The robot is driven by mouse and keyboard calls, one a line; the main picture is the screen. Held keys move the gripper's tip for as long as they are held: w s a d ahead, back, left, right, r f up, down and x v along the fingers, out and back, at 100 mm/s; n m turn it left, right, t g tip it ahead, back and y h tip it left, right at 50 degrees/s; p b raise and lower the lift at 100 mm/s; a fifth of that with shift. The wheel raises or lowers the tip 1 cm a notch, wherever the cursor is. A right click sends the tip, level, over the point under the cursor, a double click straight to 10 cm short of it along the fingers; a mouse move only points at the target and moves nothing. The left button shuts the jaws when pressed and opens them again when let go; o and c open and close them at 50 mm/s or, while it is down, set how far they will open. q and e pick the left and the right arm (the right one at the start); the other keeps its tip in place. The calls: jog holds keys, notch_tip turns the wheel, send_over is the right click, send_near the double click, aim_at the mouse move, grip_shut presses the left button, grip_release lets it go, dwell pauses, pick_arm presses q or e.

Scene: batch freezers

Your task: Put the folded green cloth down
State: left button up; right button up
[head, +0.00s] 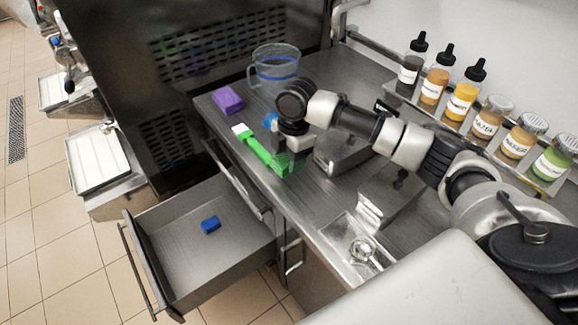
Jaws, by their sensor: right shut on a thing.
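My right gripper (287,160) points down over the front-left part of the steel counter. It is shut on the folded green cloth (295,163), which shows as a small green patch at the fingertips, partly hidden by them. A green-handled tool with a white end (254,146) lies on the counter just left of the gripper, close to the cloth; I cannot tell whether they touch. I cannot tell whether the cloth rests on the counter. My left gripper is not in view.
A purple block (228,101) and a clear jug (275,68) stand farther back on the counter (316,217). Steel lidded wells lie right of the gripper, and several bottles and jars line the wall. Below, an open drawer (160,220) holds a blue item (210,225).

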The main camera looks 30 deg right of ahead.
jog(key=shift+f+p, duration=0.35)
jog(key=shift+f, duration=1.65)
jog(key=shift+f, duration=0.1)
jog(key=o, duration=0.8)
jog(key=r, duration=0.4)
jog(key=d+r+b, duration=0.1)
jog(key=r, duration=0.7)
jog(key=shift+d+r+b, duration=0.1)
jog(key=shift+d+b, duration=0.2)
jog(key=shift+b, duration=0.05)
jog(key=shift+w, duration=0.1)
